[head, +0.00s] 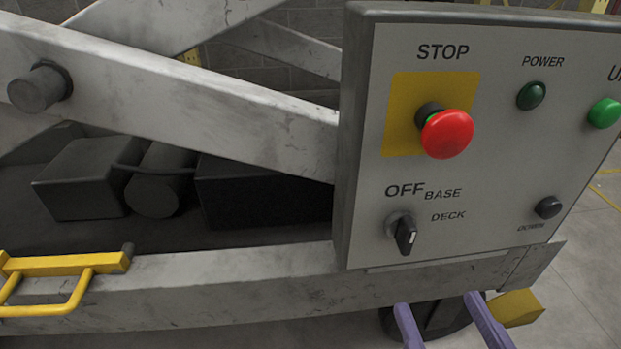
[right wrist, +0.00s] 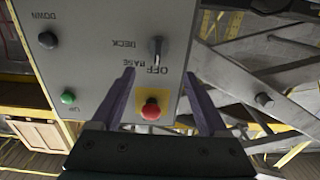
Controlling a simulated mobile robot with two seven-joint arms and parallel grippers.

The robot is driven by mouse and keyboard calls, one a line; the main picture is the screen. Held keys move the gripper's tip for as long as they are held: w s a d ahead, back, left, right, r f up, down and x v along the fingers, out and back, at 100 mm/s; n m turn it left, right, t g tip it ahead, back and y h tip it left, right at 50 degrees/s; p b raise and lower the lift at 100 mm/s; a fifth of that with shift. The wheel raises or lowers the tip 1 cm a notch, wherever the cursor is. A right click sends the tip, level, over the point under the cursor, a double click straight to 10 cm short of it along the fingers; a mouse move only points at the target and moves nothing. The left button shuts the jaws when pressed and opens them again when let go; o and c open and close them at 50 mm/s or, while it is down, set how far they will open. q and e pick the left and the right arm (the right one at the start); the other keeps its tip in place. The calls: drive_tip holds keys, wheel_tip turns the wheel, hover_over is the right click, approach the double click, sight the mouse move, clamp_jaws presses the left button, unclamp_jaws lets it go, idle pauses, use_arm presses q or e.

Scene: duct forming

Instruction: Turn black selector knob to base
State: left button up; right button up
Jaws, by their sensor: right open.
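The black selector knob (head: 406,237) is at the lower left of the grey control panel (head: 375,190). OFF and BASE are printed above it and DECK to its upper right. Its grip bar stands about upright; I cannot tell for sure which label it points to. In the right wrist view the panel is upside down, and the knob (right wrist: 157,47) lies just beyond the fingertips, between their lines. My right gripper (head: 438,302) has two purple fingers, open and empty, below the knob in the head view, apart from it. It also shows in the right wrist view (right wrist: 158,74). My left gripper is not in view.
A red STOP button (head: 447,134) on a yellow plate sits above the knob. A green POWER lamp (head: 531,95), a green UP button (head: 604,113) and a black DOWN button (head: 548,207) are to the right. Grey lift beams (head: 190,95) and a yellow handle (head: 70,275) are at left.

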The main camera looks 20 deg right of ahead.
sight(411, 242)
drive_tip(key=x, duration=0.3)
drive_tip(key=b+x, duration=0.1)
drive_tip(key=x, duration=0.5)
drive_tip(key=shift+w+d+b, duration=0.25)
drive_tip(key=shift+d+b, duration=0.1)
clamp_jaws()
